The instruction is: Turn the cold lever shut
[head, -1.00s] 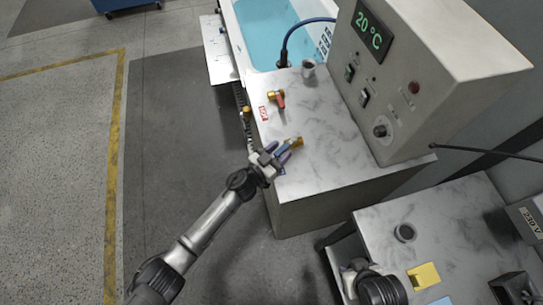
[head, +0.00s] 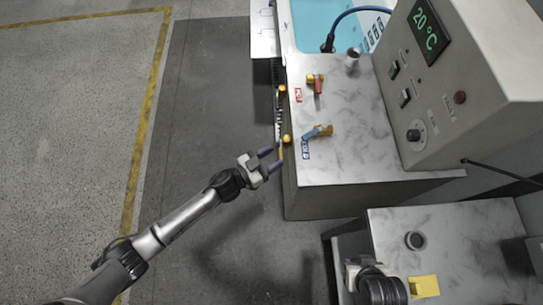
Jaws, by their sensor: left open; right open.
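The cold lever (head: 315,132) is a blue handle on a brass valve, on the marble counter top near its left edge. It points left and slightly toward the front, above a blue COLD label (head: 306,151). My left gripper (head: 272,160) is open and empty, with its purple-tipped fingers just off the counter's left edge. It is left of and below the lever in the picture, apart from it. My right gripper (head: 353,272) is at the bottom beside the lower marble table; its fingers are hard to make out.
A red lever (head: 318,86) on a brass valve stands farther back beside a red label. Brass knobs (head: 287,138) line the counter's left edge. A control box (head: 450,90) reading 20 °C stands at right. The blue-water tub (head: 318,25) is behind. Open floor lies left.

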